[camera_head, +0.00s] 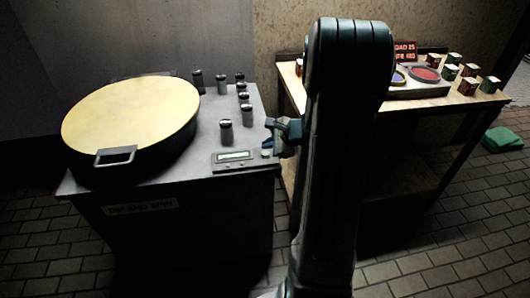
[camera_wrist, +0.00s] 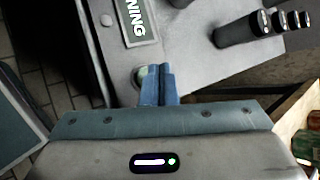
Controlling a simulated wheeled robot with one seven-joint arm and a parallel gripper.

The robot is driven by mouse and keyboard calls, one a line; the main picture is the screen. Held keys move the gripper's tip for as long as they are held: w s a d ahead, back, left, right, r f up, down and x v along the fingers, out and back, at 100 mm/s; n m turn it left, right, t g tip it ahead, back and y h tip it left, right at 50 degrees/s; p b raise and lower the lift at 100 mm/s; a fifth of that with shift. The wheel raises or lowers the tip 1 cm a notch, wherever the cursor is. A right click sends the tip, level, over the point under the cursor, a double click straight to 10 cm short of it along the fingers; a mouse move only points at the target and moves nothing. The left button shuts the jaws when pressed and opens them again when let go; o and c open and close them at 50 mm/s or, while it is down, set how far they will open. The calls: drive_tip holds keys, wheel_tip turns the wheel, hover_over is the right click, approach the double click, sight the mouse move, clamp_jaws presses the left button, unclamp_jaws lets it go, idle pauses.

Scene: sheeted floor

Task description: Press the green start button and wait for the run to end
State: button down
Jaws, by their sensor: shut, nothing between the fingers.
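The grey machine (camera_head: 130,222) has a round yellow lid (camera_head: 135,112), closed, with a handle at its front. On its top right is a small control panel (camera_head: 222,168) with a lit display. In the wrist view the display (camera_wrist: 133,18) is cut off and its visible letters read "NING". The green button (camera_wrist: 140,76) sits beside the display, partly hidden by my fingers. My gripper (camera_wrist: 158,68) is shut and empty, its blue-grey fingertips at the button. I cannot tell whether they press it. In the head view my gripper (camera_head: 270,138) is just above the panel's right end.
Several dark cylinders with light caps (camera_head: 226,131) stand on the machine top near my gripper. Right of my arm, a wooden table (camera_head: 420,103) holds small boxes (camera_head: 468,86), a tray with coloured discs (camera_head: 425,74) and a red sign (camera_head: 405,52). A green cloth-like item (camera_head: 502,139) lies at far right.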

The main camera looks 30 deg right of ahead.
sight(268, 155)
drive_tip(key=shift+r+p, duration=1.45)
drive_tip(key=shift+r, duration=0.85)
drive_tip(key=shift+a+r, duration=0.15)
drive_tip(key=shift+a, duration=0.05)
drive_tip(key=s+a+r+n+g+y+p, duration=0.1)
drive_tip(key=s+a+r+n+g, duration=0.1)
drive_tip(key=s+a+r+n, duration=0.4)
drive_tip(key=s+a+r+n+g+p, duration=0.1)
drive_tip(key=s+a+r+n, duration=0.15)
drive_tip(key=a, duration=0.45)
drive_tip(key=s+a+r+n+g+h+p, duration=0.1)
drive_tip(key=s+r+n+h, duration=0.1)
drive_tip(key=s+n, duration=0.4)
drive_tip(key=s+a+r+n+g+h+p, duration=0.1)
drive_tip(key=s+a+r+n+h, duration=0.1)
drive_tip(key=s+n, duration=0.5)
drive_tip(key=s+r+h, duration=0.1)
drive_tip(key=s, duration=0.1)
drive_tip(key=shift+s+r, duration=0.35)
drive_tip(key=shift+r, duration=0.05)
